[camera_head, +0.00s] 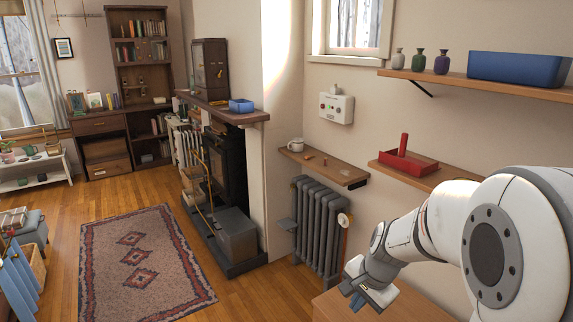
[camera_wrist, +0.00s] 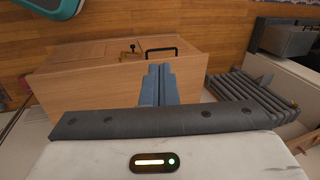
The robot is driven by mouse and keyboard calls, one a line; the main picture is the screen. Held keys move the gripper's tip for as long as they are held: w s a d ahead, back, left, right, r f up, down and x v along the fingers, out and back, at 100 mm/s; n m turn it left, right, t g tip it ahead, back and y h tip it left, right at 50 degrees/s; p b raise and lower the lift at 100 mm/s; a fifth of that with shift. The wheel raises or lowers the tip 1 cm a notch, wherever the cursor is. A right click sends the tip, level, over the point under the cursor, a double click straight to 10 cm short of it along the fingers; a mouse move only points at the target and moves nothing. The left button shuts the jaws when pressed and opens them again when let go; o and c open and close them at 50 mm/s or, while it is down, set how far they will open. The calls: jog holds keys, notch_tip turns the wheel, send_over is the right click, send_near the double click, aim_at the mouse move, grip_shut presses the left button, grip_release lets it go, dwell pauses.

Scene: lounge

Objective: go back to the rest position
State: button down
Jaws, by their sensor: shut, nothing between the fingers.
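My gripper (camera_head: 358,299) is low at the end of my white arm in the head view, in front of the wooden cabinet top (camera_head: 335,308). In the wrist view my gripper (camera_wrist: 160,68) has its two blue-grey fingers side by side, shut with nothing between them. Beyond the fingertips in the wrist view is the wooden cabinet (camera_wrist: 85,80), with a black handle and a small brass piece. Whether the fingers touch the cabinet is not clear.
A grey radiator (camera_head: 318,225) stands by the wall left of my arm. Above it are a wooden shelf (camera_head: 340,176), a shelf with a red tray (camera_head: 408,164), and a higher shelf with a blue bin (camera_head: 518,69). A rug (camera_head: 145,265) lies on open floor at left.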

jog(key=s+r+n+h, duration=0.1)
jog(key=s+r+n, duration=0.3)
jog(key=s, duration=0.4)
jog(key=s+r+n, duration=0.4)
jog(key=s+n, duration=0.2)
jog(key=s, duration=0.1)
jog(key=shift+s+a+h+p, duration=0.35)
jog(key=shift+a+h+p, duration=0.05)
jog(key=shift+a+p, duration=0.05)
jog(key=shift+r, duration=0.1)
